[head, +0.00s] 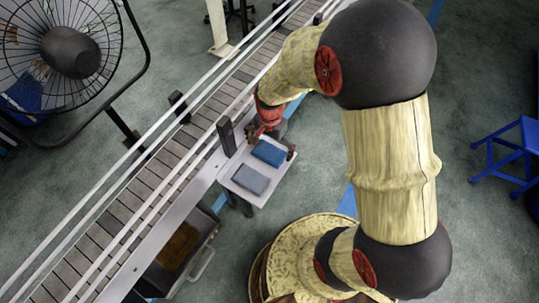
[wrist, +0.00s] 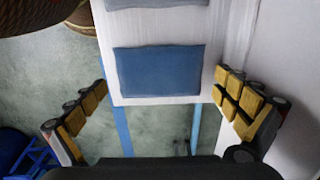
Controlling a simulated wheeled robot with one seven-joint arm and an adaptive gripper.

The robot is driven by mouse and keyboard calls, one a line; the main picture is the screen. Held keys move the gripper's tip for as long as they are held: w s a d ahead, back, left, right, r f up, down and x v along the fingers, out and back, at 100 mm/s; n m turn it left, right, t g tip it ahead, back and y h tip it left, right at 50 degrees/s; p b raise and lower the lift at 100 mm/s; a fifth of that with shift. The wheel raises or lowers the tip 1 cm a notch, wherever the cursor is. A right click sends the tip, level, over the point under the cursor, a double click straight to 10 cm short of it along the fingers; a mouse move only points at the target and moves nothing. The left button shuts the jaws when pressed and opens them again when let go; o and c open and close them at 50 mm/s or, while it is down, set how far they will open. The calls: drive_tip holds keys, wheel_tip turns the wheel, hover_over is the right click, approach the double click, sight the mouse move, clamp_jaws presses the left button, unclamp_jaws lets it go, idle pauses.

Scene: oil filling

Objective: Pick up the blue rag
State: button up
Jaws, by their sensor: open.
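The blue rag (head: 268,153) lies flat, folded into a rectangle, on a small white table (head: 227,179). In the wrist view the blue rag (wrist: 158,72) sits in the middle, ahead of and between my two fingers. My gripper (head: 272,142) is over the table's far end beside the rag, partly hidden by my arm. In the wrist view my gripper (wrist: 161,85) is wide open and empty, with yellow-padded fingers to the left and right. How high it is above the rag is hard to tell.
A greyer rag (head: 250,179) lies on the same table, nearer the front. A conveyor (head: 145,177) with rails runs along the table's left side. A black post (head: 227,137) stands at its edge. A fan (head: 70,52) is at upper left, and a blue stool (head: 510,150) at right.

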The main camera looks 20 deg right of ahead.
drive_tip(key=shift+f, duration=0.45)
drive_tip(key=shift+r, duration=0.1)
drive_tip(key=shift+c, duration=0.9)
drive_tip(key=c, duration=0.8)
drive_tip(key=shift+c, duration=0.2)
drive_tip(key=shift+r, duration=0.1)
